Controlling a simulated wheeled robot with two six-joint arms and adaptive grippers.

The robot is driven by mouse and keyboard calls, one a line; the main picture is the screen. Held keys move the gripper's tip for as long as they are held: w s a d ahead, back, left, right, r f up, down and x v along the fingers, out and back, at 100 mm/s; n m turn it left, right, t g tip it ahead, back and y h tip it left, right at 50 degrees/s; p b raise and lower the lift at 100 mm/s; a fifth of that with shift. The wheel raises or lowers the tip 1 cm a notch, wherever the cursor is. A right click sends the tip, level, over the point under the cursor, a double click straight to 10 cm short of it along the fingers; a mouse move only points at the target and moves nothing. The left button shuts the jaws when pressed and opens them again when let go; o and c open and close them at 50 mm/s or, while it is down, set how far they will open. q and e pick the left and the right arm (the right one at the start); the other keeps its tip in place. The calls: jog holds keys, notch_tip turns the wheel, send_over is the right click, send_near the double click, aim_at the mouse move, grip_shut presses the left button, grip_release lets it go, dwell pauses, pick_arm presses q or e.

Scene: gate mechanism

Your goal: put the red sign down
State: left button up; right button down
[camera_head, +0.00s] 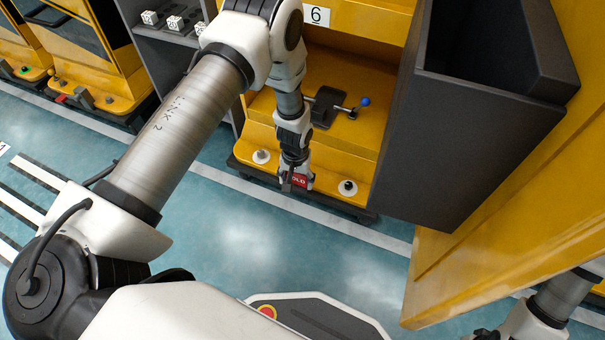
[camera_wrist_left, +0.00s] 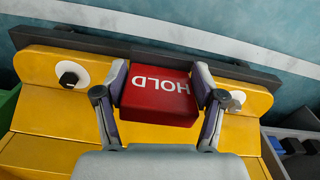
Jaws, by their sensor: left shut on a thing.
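The red sign (camera_wrist_left: 158,98) reads HOLD in white letters. In the left wrist view it sits between the two fingers of my left gripper (camera_wrist_left: 160,88), which is shut on it. In the head view the sign (camera_head: 301,181) shows small at the tip of my left gripper (camera_head: 296,179), over the front ledge of the yellow machine (camera_head: 325,190). I cannot tell whether the sign touches the ledge. My right arm shows at the lower right of the head view, but its fingers are not clear.
A blue-tipped lever (camera_head: 360,106) stands farther back. A dark grey open bin (camera_head: 465,140) and a yellow panel (camera_head: 530,210) block the right side. The blue floor (camera_head: 250,240) in front is clear.

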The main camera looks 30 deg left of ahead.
pick_arm(q)
jog(key=w+b, duration=0.1)
jog(key=w, duration=0.1)
jog(key=w+a, duration=0.1)
jog(key=w, duration=0.1)
jog(key=w+f+b, duration=0.1)
jog(key=w, duration=0.2)
jog(key=shift+a+b, duration=0.35)
jog(key=shift+a, duration=0.05)
notch_tip(320, 180, down, 4)
jog(key=b, duration=0.2)
jog(key=shift+w+r+b, duration=0.15)
jog(key=shift+r+b, duration=0.05)
jog(key=shift+b, duration=0.15)
jog(key=shift+r, duration=0.25)
jog(key=shift+c, duration=0.6)
jog(key=shift+f, duration=0.1)
jog(key=o, duration=1.3)
jog(key=shift+f, duration=0.1)
